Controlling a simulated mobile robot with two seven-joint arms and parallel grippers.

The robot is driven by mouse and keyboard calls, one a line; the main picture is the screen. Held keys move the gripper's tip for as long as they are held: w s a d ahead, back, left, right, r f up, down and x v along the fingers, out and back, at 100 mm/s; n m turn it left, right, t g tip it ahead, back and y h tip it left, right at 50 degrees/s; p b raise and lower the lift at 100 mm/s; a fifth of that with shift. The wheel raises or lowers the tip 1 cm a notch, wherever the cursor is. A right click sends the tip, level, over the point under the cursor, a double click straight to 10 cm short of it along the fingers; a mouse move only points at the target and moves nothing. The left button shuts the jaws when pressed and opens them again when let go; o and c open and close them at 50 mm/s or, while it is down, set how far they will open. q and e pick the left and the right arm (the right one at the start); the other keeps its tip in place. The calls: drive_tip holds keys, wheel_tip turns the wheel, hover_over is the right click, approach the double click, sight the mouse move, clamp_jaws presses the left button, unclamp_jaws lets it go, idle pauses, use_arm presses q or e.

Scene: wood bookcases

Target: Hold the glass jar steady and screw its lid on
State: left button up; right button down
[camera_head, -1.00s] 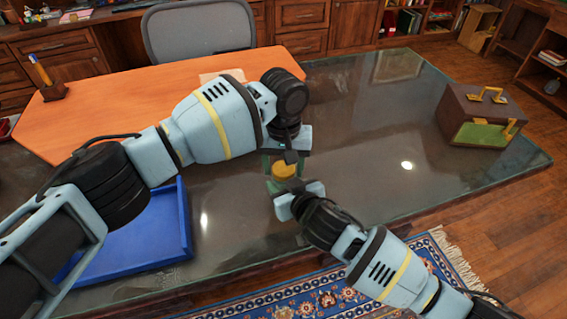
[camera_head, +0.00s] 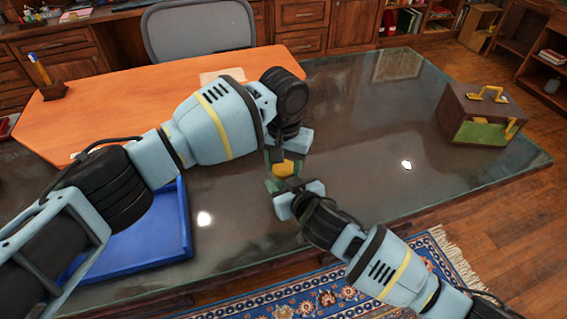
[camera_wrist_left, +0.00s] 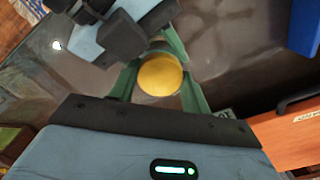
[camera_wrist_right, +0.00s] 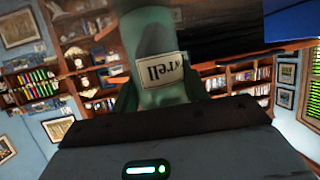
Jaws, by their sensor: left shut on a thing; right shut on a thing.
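The round yellow lid (camera_head: 283,168) sits between the green fingers of my left gripper (camera_head: 285,160), which is shut on it. In the left wrist view the lid (camera_wrist_left: 160,74) shows from above, with a finger on either side. The glass jar (camera_wrist_right: 160,98) stands between the green fingers of my right gripper (camera_head: 279,185), which is shut on it. A pale label with dark letters shows on the jar in the right wrist view. The lid is directly above the jar; whether its threads are engaged cannot be seen. In the head view the grippers mostly hide the jar.
A blue tray (camera_head: 150,250) lies left on the dark glossy table (camera_head: 370,150). A brown and green box (camera_head: 482,115) with yellow handles stands at the right. The table between grippers and box is clear.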

use_arm(q)
drive_tip(key=o, duration=1.1)
drive_tip(key=shift+r, duration=2.3)
drive_tip(key=shift+c, duration=0.4)
drive_tip(key=shift+r+n, duration=1.75)
drive_tip(key=shift+n, duration=0.05)
drive_tip(key=shift+f, duration=4.05)
